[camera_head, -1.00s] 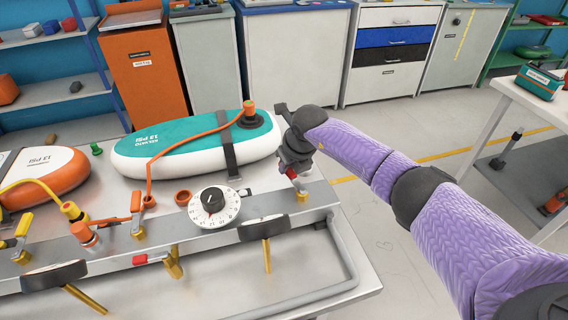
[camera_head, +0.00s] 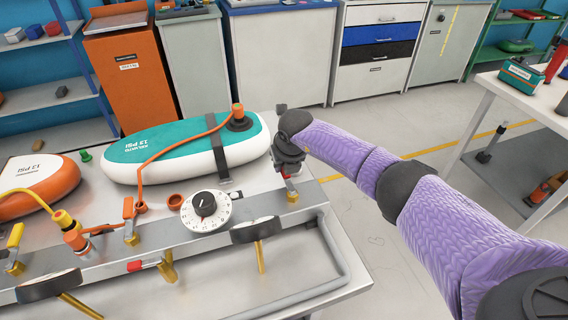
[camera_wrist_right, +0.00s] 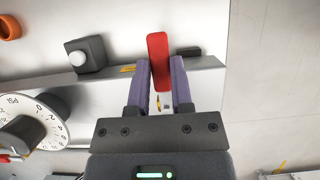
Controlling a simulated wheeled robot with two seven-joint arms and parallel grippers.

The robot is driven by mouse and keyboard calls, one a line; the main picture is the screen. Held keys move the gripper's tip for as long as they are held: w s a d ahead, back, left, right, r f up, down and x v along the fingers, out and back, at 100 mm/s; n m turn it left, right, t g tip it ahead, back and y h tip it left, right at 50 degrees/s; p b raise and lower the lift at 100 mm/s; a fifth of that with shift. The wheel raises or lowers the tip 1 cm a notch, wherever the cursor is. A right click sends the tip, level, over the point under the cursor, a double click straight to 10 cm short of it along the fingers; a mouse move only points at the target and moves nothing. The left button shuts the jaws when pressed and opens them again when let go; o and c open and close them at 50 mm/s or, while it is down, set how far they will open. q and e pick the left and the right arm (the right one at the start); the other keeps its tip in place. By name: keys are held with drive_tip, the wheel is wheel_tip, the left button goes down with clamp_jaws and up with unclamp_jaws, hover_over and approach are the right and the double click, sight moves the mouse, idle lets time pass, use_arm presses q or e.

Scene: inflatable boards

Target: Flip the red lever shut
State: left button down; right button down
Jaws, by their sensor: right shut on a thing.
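The red lever (camera_wrist_right: 158,58) sits between the two fingers of my right gripper (camera_wrist_right: 160,80) in the right wrist view, and its red end reaches past the fingertips. In the head view my right gripper (camera_head: 287,168) points down at the right end of the metal rail (camera_head: 205,238), above a brass valve fitting (camera_head: 292,196). There the gripper mostly hides the lever; only a little red shows. My right gripper is shut on the red lever. My left gripper is not in view.
A white dial (camera_head: 206,212) stands on the rail left of my gripper. A teal and white inflatable board (camera_head: 165,152) with a strap and orange hose lies behind. Another red-handled valve (camera_head: 143,264) is on the rail's front. Open floor lies to the right.

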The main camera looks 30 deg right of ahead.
sight(290, 185)
drive_tip(key=c, duration=0.5)
unclamp_jaws()
drive_tip(key=shift+d, duration=0.1)
drive_tip(key=shift+r, duration=0.35)
drive_tip(key=p+v, duration=0.3)
drive_tip(key=v, duration=0.6)
drive_tip(key=shift+s, duration=0.15)
